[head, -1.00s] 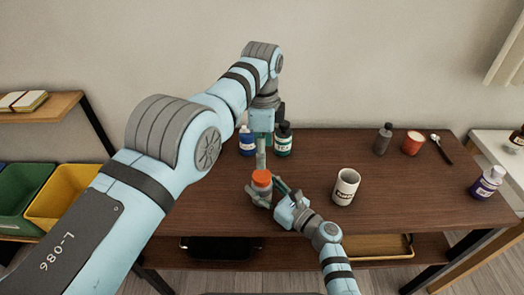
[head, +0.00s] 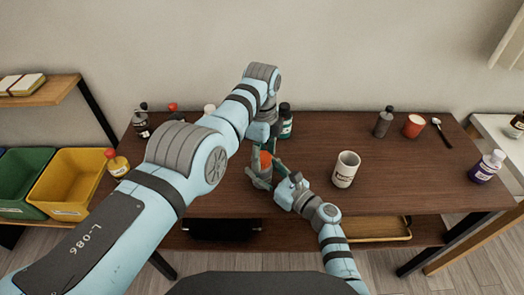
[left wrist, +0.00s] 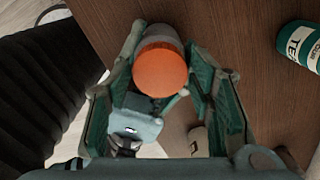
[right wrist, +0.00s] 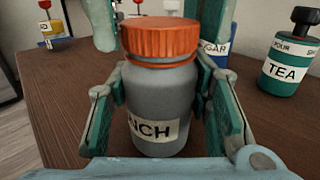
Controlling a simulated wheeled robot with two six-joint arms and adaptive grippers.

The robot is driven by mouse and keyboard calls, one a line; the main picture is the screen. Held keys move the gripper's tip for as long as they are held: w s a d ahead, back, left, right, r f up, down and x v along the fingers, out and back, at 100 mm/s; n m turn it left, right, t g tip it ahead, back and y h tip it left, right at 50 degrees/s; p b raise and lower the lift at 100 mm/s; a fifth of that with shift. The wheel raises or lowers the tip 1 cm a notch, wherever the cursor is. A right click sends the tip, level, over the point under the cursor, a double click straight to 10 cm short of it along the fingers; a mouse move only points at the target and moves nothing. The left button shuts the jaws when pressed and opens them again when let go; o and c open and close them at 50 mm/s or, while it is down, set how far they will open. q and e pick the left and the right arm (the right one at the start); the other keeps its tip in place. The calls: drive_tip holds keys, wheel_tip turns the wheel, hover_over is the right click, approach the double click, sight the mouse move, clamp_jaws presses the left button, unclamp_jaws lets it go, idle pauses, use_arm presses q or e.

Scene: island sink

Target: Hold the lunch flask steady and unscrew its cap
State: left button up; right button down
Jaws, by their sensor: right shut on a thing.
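The grey lunch flask (right wrist: 158,112) stands upright with its orange cap (right wrist: 160,40) on top. It also shows in the head view (head: 261,181), partly hidden by my arms. My right gripper (right wrist: 162,110) is shut on the flask's body from both sides, below the cap. My left gripper (left wrist: 165,62) points down from above with its fingers open. Its fingers stand either side of the cap (left wrist: 161,70), with a gap visible at the right in the left wrist view. In the head view, the left gripper (head: 266,150) partly hides the cap.
A white mug (head: 345,170) stands right of the flask. A tea bottle (right wrist: 290,70) and a sugar bottle (right wrist: 212,55) stand behind it.

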use_arm(q)
drive_tip(key=c, duration=0.8)
drive_tip(key=n, duration=1)
drive_tip(key=shift+n, duration=0.3)
drive_tip(key=n, duration=0.4)
drive_tip(key=shift+n, duration=0.3)
drive_tip(key=n, duration=0.5)
drive_tip(key=shift+r, duration=0.1)
drive_tip(key=n, duration=0.9)
drive_tip(key=shift+r, duration=0.2)
